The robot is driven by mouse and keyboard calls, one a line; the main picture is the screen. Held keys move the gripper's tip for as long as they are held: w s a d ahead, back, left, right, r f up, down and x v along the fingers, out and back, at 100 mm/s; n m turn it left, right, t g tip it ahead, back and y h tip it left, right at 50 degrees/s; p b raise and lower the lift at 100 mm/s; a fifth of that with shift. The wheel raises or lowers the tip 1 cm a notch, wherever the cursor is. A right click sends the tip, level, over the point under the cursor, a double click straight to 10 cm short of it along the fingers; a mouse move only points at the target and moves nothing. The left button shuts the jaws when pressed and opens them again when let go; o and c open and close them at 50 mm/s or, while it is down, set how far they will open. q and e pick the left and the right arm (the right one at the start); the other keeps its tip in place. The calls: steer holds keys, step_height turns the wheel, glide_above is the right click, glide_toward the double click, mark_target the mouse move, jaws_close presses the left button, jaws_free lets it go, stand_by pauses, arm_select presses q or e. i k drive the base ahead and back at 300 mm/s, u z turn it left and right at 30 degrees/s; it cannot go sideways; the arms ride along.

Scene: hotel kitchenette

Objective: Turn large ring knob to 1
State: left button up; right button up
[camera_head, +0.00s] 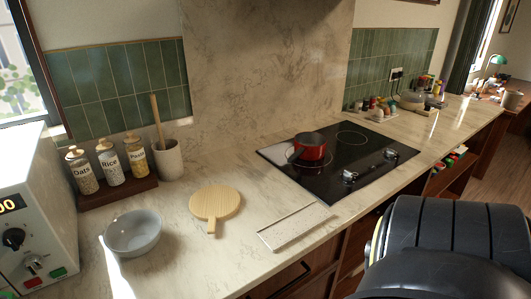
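The black glass cooktop (335,185) is set in the marble counter, right of the picture's middle. Two silver knobs stand along its front right edge: a nearer knob (349,177) and a farther knob (391,154). Their settings and any markings are too small to read, so I cannot tell which one is the large ring knob. A ring outline (352,138) shows at the back of the cooktop. A red pot (310,148) with a dark handle stands at the cooktop's left, partly covering another ring. Neither gripper shows; a black arm part of mine fills the lower right.
A pale tray (294,226) lies in front of the cooktop, with a round wooden board (215,202) and grey bowl (133,233) farther left. Labelled jars (110,163) stand at the wall. A white appliance (40,215) with knobs is at far left. Small jars (374,108) stand behind the cooktop.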

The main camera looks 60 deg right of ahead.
mark_target(347, 175)
steer(key=u, duration=1.45)
steer(key=k, duration=1.95)
steer(key=z, duration=1.3)
